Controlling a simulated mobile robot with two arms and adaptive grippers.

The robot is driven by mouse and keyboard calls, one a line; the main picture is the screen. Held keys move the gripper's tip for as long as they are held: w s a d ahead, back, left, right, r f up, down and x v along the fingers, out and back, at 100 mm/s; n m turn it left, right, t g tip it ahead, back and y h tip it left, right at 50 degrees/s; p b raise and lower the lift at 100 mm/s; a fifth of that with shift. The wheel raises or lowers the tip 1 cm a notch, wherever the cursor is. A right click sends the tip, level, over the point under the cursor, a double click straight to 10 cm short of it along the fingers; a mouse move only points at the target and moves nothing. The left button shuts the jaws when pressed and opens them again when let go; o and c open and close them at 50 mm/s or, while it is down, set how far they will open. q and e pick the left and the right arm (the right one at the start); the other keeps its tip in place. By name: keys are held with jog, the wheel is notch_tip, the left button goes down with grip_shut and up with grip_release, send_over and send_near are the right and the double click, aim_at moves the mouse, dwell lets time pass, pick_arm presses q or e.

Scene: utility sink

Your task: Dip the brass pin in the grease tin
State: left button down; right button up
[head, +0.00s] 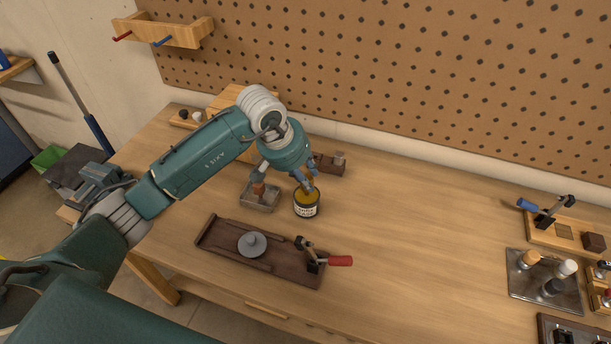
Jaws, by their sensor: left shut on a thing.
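The grease tin (306,209) is a small dark can with a pale label and yellow grease showing at its open top. It stands upright on the wooden workbench, left of the middle of the head view. My left gripper (306,187) points down right over the tin's mouth, its fingertips close to the grease. It is shut on the brass pin, of which little can be told apart between the fingers. I cannot tell whether the pin touches the grease. My right gripper is out of view.
A metal tray (262,205) with a wooden-handled tool stands just left of the tin. In front lies a dark wooden board (222,236) with a grey disc (252,244) and a red-handled clamp (340,261). A small dark block (328,166) stands behind.

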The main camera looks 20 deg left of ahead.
pick_arm(q)
jog(key=shift+s+f+b, duration=0.15)
jog(key=shift+f+b, duration=0.1)
jog(key=shift+b, duration=0.15)
dwell(1.4)
jog(key=shift+r+p, duration=0.4)
jog(key=shift+r, duration=0.85)
jog(key=shift+w+r+p, duration=0.2)
jog(key=shift+r+p, duration=0.5)
jog(key=shift+r, duration=1.75)
jog(key=shift+s, duration=0.1)
